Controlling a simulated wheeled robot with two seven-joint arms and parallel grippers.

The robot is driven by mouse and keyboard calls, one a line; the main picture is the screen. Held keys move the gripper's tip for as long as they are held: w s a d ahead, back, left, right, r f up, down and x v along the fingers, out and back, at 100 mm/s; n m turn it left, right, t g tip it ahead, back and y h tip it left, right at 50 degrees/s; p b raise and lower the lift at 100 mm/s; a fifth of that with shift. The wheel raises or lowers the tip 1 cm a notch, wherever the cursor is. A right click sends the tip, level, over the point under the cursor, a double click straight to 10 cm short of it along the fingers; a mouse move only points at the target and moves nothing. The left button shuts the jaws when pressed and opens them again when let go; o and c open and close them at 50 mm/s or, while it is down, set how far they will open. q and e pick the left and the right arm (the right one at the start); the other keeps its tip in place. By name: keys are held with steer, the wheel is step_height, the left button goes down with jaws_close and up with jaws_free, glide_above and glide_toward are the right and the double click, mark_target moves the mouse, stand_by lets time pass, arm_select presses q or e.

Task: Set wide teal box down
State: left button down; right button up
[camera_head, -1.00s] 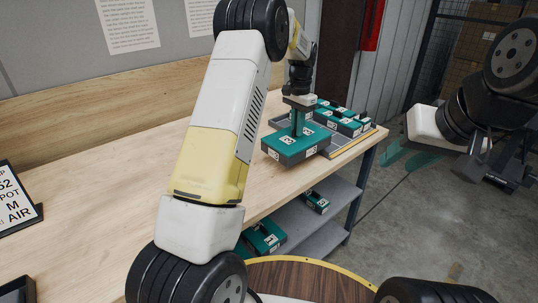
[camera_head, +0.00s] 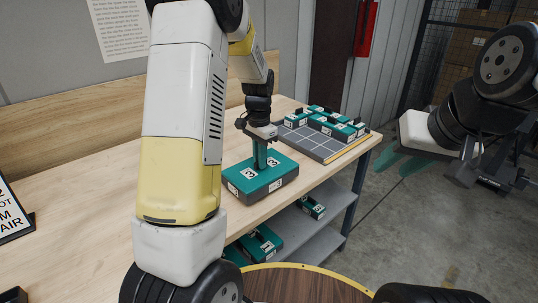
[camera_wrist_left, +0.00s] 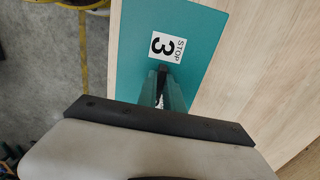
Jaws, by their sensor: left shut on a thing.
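The wide teal box (camera_head: 258,183) has a teal top, a dark grey lower part and white number 3 labels. It is level over the wooden tabletop near the front edge; I cannot tell whether its base touches the wood. My left gripper (camera_head: 264,140) is above it, shut on its upright teal strap handle. In the left wrist view, the teal top (camera_wrist_left: 206,35) with its "STOP 3" label lies beyond the gripper (camera_wrist_left: 162,85). My right gripper (camera_head: 492,172) hangs off to the right, away from the table; its fingers are unclear.
A grey gridded tray (camera_head: 303,141) sits behind the box, with several smaller teal boxes (camera_head: 335,124) towards its far side and bare cells nearer. More teal boxes (camera_head: 262,243) are on the shelf below. A sign (camera_head: 12,215) stands at left. Bare tabletop (camera_head: 80,212) lies between.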

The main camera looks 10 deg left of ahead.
arm_select(q)
steer(key=shift+w+f, duration=0.1)
steer(key=shift+f, duration=0.65)
steer(key=shift+f, duration=0.1)
steer(key=c, duration=1.5)
jaws_free()
step_height(320, 180, up, 12)
steer(key=s+r+n+t, duration=0.2)
steer(key=s+r, duration=0.1)
steer(key=s, duration=0.5)
steer(key=s+d+r+n+t+h, duration=0.1)
steer(key=s+r+n+t, duration=0.1)
steer(key=s, duration=0.6)
steer(key=s+d+r+n+t+h, duration=0.1)
steer(key=s+r+n+t, duration=0.1)
steer(key=s, duration=0.6)
steer(key=shift+s+d+r+n, duration=0.1)
steer(key=shift+s+r+n, duration=0.1)
steer(key=shift+r+n, duration=0.5)
